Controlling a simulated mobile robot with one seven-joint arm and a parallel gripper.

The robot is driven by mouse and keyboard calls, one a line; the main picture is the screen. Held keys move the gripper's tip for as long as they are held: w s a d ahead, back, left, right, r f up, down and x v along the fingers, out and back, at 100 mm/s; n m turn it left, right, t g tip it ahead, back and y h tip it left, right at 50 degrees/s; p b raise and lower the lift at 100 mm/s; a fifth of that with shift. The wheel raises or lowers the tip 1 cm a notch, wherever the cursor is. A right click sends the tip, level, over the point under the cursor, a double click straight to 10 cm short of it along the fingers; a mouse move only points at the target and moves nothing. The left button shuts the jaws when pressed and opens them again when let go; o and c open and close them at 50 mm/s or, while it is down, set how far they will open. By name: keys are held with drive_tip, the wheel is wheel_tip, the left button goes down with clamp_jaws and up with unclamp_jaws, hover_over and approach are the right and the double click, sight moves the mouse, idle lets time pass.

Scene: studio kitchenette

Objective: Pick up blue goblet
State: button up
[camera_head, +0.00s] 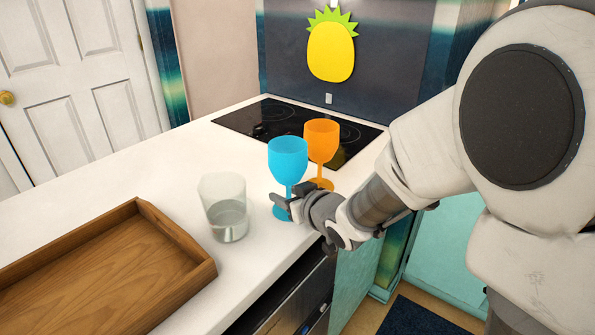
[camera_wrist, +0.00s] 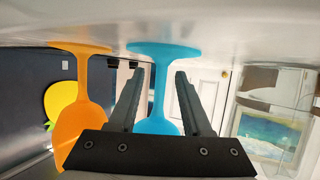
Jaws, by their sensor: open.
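The blue goblet (camera_head: 288,160) stands upright on the white counter near its front edge. My gripper (camera_head: 290,198) is low at the goblet's stem, with its jaws apart. In the wrist view, which is upside down, the stem of the blue goblet (camera_wrist: 160,95) shows between the two fingers of my gripper (camera_wrist: 160,73). The goblet's base (camera_wrist: 163,49) lies beyond the fingertips in that picture. Part of the bowl is hidden by the gripper's dark body. I cannot tell whether either finger touches the stem.
An orange goblet (camera_head: 321,140) stands close behind the blue one, and also shows in the wrist view (camera_wrist: 82,100). A clear glass (camera_head: 225,212) stands to the left. A wooden tray (camera_head: 178,238) is farther left. A black cooktop (camera_head: 262,112) lies behind.

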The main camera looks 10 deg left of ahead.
drive_tip(key=shift+x, duration=1.1)
clamp_jaws()
